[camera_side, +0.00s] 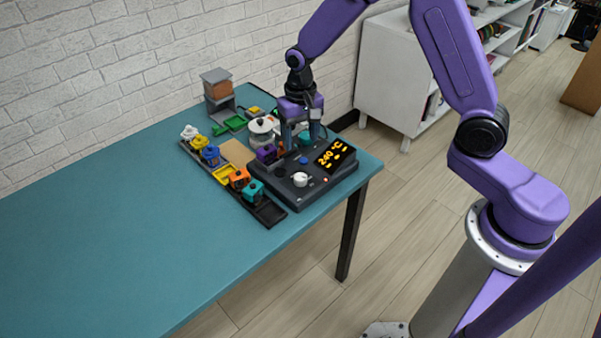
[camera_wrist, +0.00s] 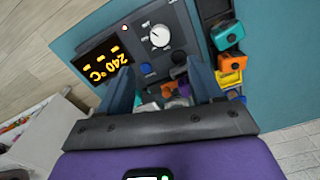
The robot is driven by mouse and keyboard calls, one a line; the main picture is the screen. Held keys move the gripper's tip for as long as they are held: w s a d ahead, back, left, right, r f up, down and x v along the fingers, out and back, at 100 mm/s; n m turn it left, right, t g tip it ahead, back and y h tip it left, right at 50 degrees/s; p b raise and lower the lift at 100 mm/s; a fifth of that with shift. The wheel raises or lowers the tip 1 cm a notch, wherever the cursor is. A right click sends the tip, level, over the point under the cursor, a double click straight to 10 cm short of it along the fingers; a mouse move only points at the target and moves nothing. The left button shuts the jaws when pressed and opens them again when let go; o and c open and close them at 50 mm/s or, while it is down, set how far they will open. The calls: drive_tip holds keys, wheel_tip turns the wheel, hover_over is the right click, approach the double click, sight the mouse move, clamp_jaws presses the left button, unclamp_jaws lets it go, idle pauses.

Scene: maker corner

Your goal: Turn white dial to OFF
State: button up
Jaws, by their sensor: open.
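The white dial (camera_side: 300,180) sits on the top of a dark control box (camera_side: 318,188), toward the front left of its face. In the wrist view the dial (camera_wrist: 160,37) is ahead of my fingertips, with small white marks around it too small to read. A lit orange display (camera_side: 336,156) reads 240 °C, and a small red light (camera_wrist: 124,28) glows beside it. A blue button (camera_wrist: 145,69) lies between the dial and my gripper. My gripper (camera_side: 301,143) is open and empty over the back part of the box, apart from the dial.
A black tray (camera_side: 268,214) with several coloured small items, including a teal one (camera_side: 253,190) and an orange one (camera_side: 239,177), runs beside the box. A lidded jar (camera_side: 262,131) stands behind. The teal table (camera_side: 110,240) is clear on the left.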

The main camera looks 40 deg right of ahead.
sight(301, 177)
wheel_tip(301, 177, down, 13)
drive_tip(key=shift+r, duration=0.1)
idle(0.3)
drive_tip(key=c, duration=1.1)
